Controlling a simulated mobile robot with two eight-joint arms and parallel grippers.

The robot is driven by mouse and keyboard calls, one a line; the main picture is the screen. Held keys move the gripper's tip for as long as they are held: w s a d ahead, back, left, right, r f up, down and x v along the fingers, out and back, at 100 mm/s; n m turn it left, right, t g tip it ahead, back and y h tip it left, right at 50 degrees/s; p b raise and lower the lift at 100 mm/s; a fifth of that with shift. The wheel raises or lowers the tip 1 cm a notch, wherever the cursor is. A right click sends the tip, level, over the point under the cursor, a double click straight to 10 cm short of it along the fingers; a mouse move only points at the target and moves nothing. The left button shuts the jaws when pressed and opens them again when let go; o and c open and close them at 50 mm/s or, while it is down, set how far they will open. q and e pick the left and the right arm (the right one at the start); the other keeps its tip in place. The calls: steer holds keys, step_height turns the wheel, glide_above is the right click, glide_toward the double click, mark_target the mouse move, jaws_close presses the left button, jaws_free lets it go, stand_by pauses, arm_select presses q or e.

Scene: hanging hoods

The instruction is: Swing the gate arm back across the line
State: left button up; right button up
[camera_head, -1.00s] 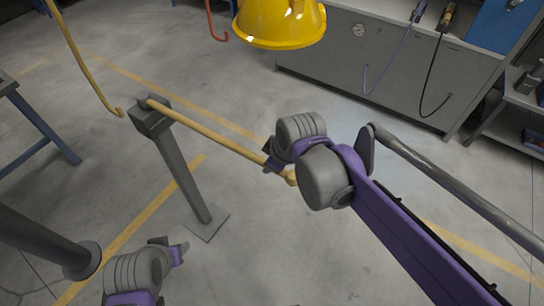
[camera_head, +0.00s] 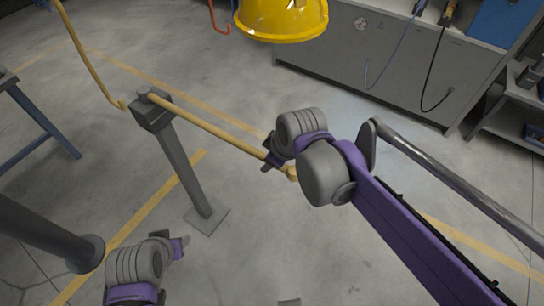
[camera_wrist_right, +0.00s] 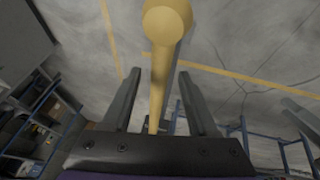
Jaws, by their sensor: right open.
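The gate arm (camera_head: 210,128) is a thin yellow rod on top of a dark grey post (camera_head: 182,170). It slopes toward the lower right, and its rounded free end (camera_head: 291,173) shows beside my right wrist. In the right wrist view the gate arm (camera_wrist_right: 157,85) runs between the two fingers of my right gripper (camera_wrist_right: 160,74), with its yellow ball end at the top. The right gripper (camera_head: 270,157) is open around the rod; contact cannot be told. My left gripper (camera_head: 176,243) is low at the left, away from the gate arm. Its jaw opening is unclear.
Yellow lines (camera_head: 155,205) mark the grey floor. A yellow hood (camera_head: 282,18) hangs above, and a yellow hooked hose (camera_head: 88,62) hangs at the left. A grey cabinet (camera_head: 400,70) stands behind. A dark cylinder (camera_head: 45,235) is at the lower left.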

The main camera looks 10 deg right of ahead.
steer(key=shift+r, duration=0.1)
steer(key=v, duration=1)
steer(key=shift+s+r+p, duration=0.2)
steer(key=shift+r+p, duration=0.05)
steer(key=shift+p, duration=0.1)
steer(key=s+d+f+m, duration=0.2)
steer(key=s+f+m, duration=0.1)
steer(key=f, duration=0.2)
steer(key=s+d+f+m+h, duration=0.1)
steer(key=s+d+f+m, duration=0.2)
steer(key=f, duration=0.3)
steer(key=s+d+f+m+t, duration=0.1)
steer(key=s+d+f+m, duration=0.1)
steer(key=f, duration=0.3)
steer(key=shift+s+d+f+m+h, duration=0.2)
steer(key=shift+s+d+m+h, duration=0.15)
steer(key=shift+s+m, duration=0.35)
steer(key=shift+w, duration=0.1)
steer(key=shift+c, duration=0.2)
